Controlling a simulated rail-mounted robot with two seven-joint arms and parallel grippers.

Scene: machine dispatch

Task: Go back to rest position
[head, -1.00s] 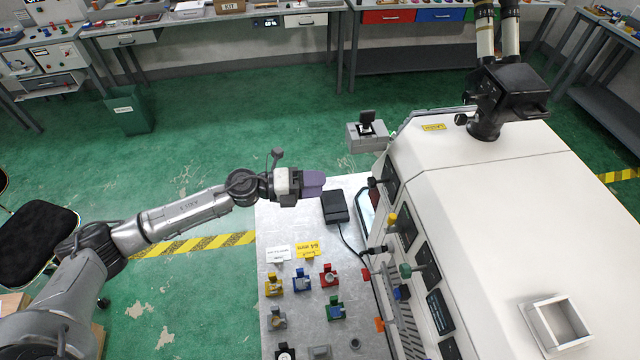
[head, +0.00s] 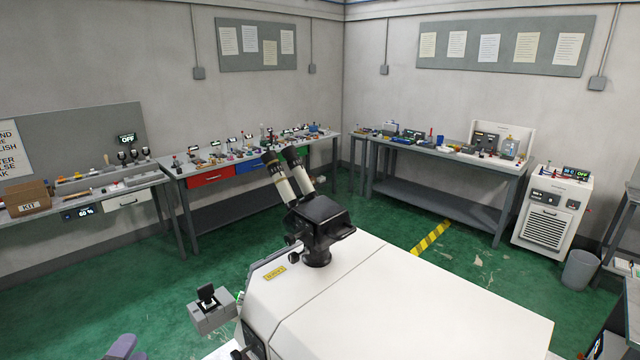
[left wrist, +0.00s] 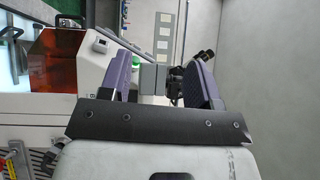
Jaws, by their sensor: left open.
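My left gripper (head: 124,348) shows only in part at the bottom edge of the head view, as purple finger pieces left of the white machine (head: 400,310). In the left wrist view, its two purple fingers (left wrist: 161,82) stand apart, open. A grey block (left wrist: 152,80) and a green round part (left wrist: 136,67) show between or behind the fingers there; I see nothing clearly gripped. My right gripper is in neither current view.
A black microscope head with twin eyepieces (head: 318,220) rises from the machine. A grey box with a black knob (head: 211,309) sticks out at its left. Cluttered benches (head: 250,160) line the walls.

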